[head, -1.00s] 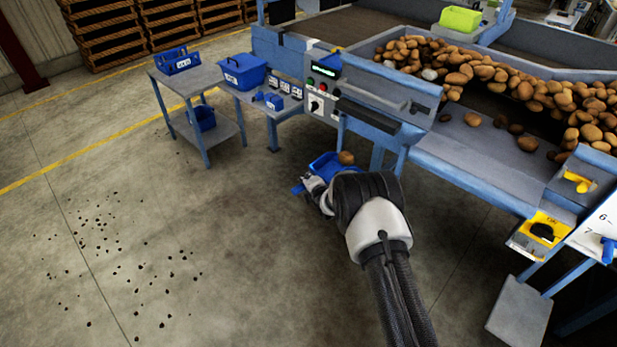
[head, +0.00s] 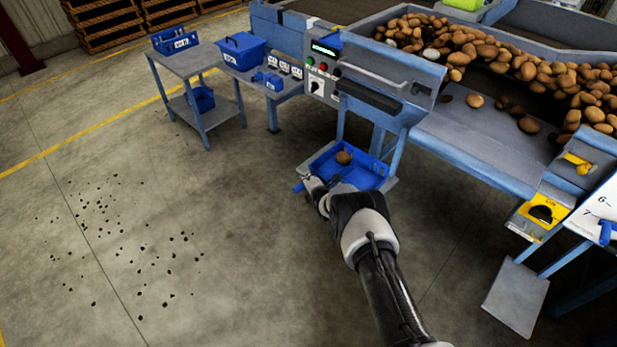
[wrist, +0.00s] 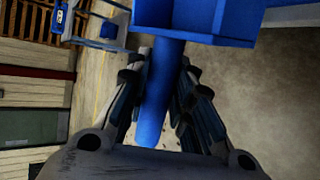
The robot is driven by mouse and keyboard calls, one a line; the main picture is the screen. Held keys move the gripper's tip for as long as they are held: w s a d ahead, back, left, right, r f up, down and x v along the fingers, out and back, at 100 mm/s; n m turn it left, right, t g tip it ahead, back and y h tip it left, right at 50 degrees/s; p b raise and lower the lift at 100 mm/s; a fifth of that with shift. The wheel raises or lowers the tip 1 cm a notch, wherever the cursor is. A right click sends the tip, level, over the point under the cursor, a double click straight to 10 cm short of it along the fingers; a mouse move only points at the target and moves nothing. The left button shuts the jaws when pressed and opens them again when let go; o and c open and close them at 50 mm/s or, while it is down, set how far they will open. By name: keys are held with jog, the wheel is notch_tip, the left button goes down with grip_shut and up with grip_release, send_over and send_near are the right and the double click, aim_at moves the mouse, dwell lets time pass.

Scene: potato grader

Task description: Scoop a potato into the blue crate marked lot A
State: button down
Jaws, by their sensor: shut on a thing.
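My gripper (head: 314,186) is shut on the round blue handle (wrist: 160,90) of a blue scoop. No lot mark is readable on this crate.
The grader (head: 455,150) holds many potatoes on its right, with a few loose ones on its near deck. At left, a grey table (head: 190,70) bears a labelled blue crate (head: 176,42). Another lidded blue box (head: 240,52) stands beside it. The floor at left is open, with dark crumbs scattered.

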jog(key=shift+f, duration=0.7)
jog(key=r, duration=0.2)
jog(key=r+m+g+y, duration=0.1)
jog(key=shift+w+d+r, duration=0.15)
jog(key=shift+w+d, duration=0.05)
jog(key=shift+w, duration=0.1)
jog(key=shift+d+r+m+g+y, duration=0.15)
jog(key=shift+r+m+g+y, duration=0.25)
jog(key=shift+r, duration=0.75)
jog(key=shift+w, duration=0.1)
jog(key=shift+m+g+y, duration=0.6)
jog(key=shift+m+g, duration=0.2)
jog(key=shift+g, duration=0.1)
jog(key=shift+w+d+r, duration=0.25)
jog(key=shift+d+r, duration=0.05)
jog(key=shift+r, duration=0.4)
jog(key=shift+w+d+r, duration=0.2)
jog(key=shift+d+r, duration=0.05)
jog(key=shift+r, duration=0.45)
jog(key=shift+w+d+r, duration=0.25)
jog(key=shift+d+r, duration=0.05)
jog(key=shift+r, duration=0.4)
